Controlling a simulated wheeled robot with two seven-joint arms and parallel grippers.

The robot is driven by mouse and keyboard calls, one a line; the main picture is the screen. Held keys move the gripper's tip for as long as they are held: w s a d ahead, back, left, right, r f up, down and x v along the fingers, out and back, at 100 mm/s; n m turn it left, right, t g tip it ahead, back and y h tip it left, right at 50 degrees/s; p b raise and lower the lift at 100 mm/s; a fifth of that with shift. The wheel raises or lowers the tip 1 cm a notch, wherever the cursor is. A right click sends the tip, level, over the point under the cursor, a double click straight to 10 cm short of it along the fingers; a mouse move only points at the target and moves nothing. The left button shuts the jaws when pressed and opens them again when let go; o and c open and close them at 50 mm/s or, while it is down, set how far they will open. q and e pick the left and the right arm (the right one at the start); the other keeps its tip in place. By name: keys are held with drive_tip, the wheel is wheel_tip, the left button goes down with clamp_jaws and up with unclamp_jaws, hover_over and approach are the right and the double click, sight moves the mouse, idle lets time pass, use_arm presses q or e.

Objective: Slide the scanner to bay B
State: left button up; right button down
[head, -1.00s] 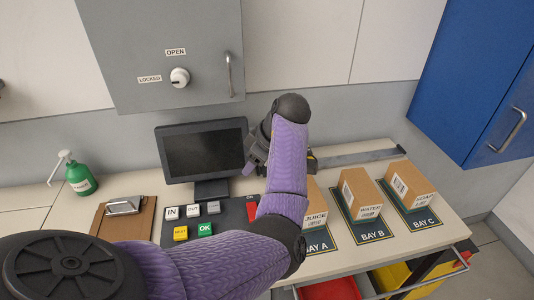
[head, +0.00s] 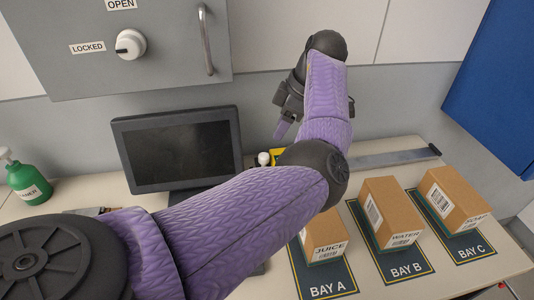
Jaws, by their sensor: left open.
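The scanner seems to be the small yellow piece (head: 277,154) with a white knob (head: 263,158) beside it, at the left end of a grey metal rail (head: 385,158). My left forearm hides most of it. My left gripper (head: 283,130) is open and hangs just above it, apart from it as far as I can see. Bay B (head: 405,270) is a dark mat holding a WATER carton (head: 391,212), right of the scanner. My right gripper is out of view.
A JUICE carton (head: 325,240) stands on bay A (head: 328,290), partly behind my arm. Another carton (head: 455,197) stands on bay C (head: 468,252). A monitor (head: 180,150) is left of my gripper. A grey cabinet (head: 110,50) and a blue cabinet (head: 500,90) hang above.

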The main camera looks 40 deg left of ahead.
sight(264, 155)
use_arm(q)
drive_tip(key=b+x, duration=0.1)
drive_tip(key=x, duration=0.8)
drive_tip(key=shift+s+a+f, duration=0.15)
drive_tip(key=shift+s+f, duration=0.05)
drive_tip(key=shift+f, duration=0.1)
clamp_jaws()
idle(0.8)
